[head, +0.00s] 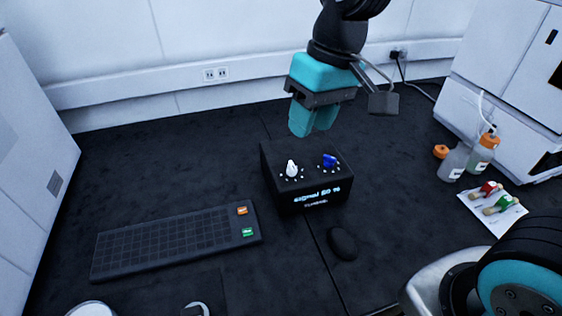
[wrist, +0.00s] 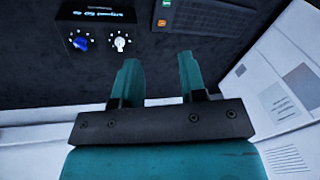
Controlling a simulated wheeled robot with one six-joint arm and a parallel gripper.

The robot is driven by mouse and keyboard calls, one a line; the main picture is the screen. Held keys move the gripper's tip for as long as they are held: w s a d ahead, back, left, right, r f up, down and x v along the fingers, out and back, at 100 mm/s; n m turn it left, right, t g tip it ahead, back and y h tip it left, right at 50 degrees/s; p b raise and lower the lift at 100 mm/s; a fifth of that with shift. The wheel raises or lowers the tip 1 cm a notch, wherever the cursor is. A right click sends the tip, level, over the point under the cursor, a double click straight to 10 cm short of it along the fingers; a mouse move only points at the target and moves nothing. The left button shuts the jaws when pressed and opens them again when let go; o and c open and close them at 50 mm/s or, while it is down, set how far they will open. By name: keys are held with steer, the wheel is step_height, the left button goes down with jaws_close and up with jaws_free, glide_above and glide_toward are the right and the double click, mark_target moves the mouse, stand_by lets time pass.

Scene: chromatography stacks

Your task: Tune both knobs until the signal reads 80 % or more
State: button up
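The black tuner box (head: 283,207) stands on the dark bench. On its top sit a white knob (head: 291,169) at left and a blue knob (head: 329,161) at right, each ringed by small white dots. Its lit front display (head: 318,194) reads "signal" and a percentage; the first digit is too blurred to read surely. My gripper (head: 312,134) is above and behind the box, touching neither knob. In the wrist view my gripper (wrist: 157,62) has its teal fingers apart with nothing between them. There the blue knob (wrist: 81,43) and white knob (wrist: 121,40) show beyond the fingers, to the left.
A dark keyboard (head: 165,240) with orange and green keys lies left of the box. A black mouse (head: 342,243) lies in front of it. Bottles (head: 455,162) and a white card (head: 494,212) with red and green pieces are at right. Clear bench lies behind the box.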

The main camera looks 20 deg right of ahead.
mark_target(292, 165)
steer(key=w+d+f+m+h, duration=0.15)
steer(key=w+f, duration=0.25)
steer(key=w, duration=0.4)
steer(key=w+d+f+m+h, duration=0.1)
steer(key=w+d+f+m, duration=0.2)
steer(key=w, duration=0.6)
steer(key=f, duration=0.5)
steer(key=f+p, duration=0.1)
steer(key=f, duration=0.5)
steer(key=a+f, duration=0.1)
steer(key=f, duration=0.4)
steer(key=shift+s+f+p, duration=0.1)
steer(key=shift+f+p, duration=0.25)
steer(key=shift+f, duration=0.7)
jaws_close()
